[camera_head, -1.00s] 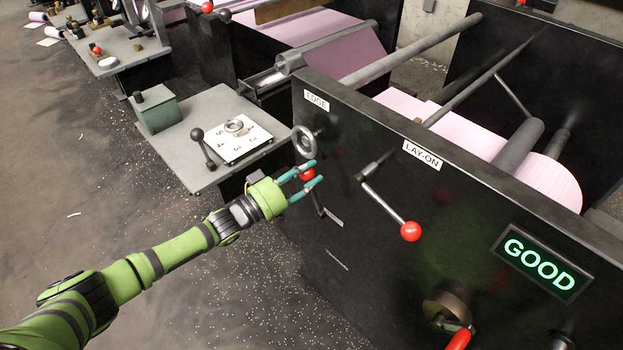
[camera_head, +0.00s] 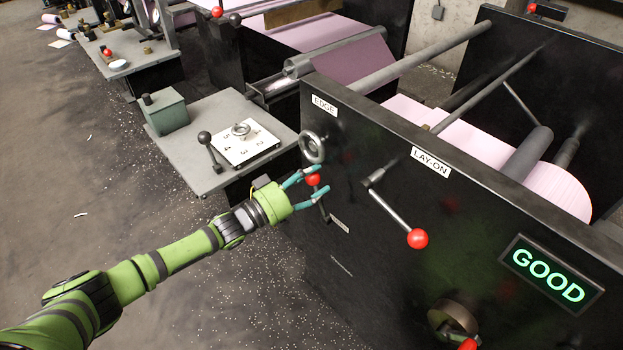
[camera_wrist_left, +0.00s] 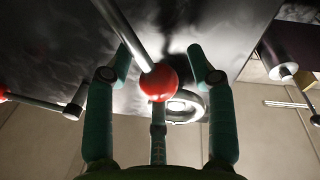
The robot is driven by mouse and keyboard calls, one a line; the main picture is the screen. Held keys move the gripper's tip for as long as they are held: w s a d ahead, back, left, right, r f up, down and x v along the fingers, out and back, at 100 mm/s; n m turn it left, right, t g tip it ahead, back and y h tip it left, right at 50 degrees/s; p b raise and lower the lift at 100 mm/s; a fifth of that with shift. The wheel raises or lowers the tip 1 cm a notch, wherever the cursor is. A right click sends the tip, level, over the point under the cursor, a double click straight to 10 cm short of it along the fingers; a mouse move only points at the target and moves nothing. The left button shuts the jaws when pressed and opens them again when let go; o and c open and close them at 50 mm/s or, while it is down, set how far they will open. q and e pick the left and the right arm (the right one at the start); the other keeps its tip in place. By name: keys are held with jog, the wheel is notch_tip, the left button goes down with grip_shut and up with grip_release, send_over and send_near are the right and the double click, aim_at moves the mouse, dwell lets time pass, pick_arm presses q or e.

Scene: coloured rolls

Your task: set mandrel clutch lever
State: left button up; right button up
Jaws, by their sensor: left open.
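A lever with a red ball knob (camera_head: 313,180) and a dark rod sits on the black side panel, below the EDGE handwheel. A small plate beside it is too small to read. My left gripper (camera_head: 324,178) is open with its fingers spread around the knob. In the left wrist view the red knob (camera_wrist_left: 159,83) lies between the open fingers (camera_wrist_left: 165,75), on the end of its rod. The fingers do not appear closed on it; whether any touches it is unclear. My right gripper is out of view.
The EDGE handwheel (camera_head: 312,147) is just above the gripper. The LAY-ON lever (camera_head: 417,238) with a red ball is to the right. A lit GOOD display (camera_head: 548,273) and another red handle (camera_head: 467,343) are farther right. A grey table (camera_head: 207,175) with a numbered dial stands behind the arm.

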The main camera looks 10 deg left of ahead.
pick_arm(q)
jog(key=shift+r, duration=0.15)
jog(key=v, duration=0.8)
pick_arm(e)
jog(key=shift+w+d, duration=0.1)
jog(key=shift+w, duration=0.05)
pick_arm(q)
jog(key=shift+f, duration=0.2)
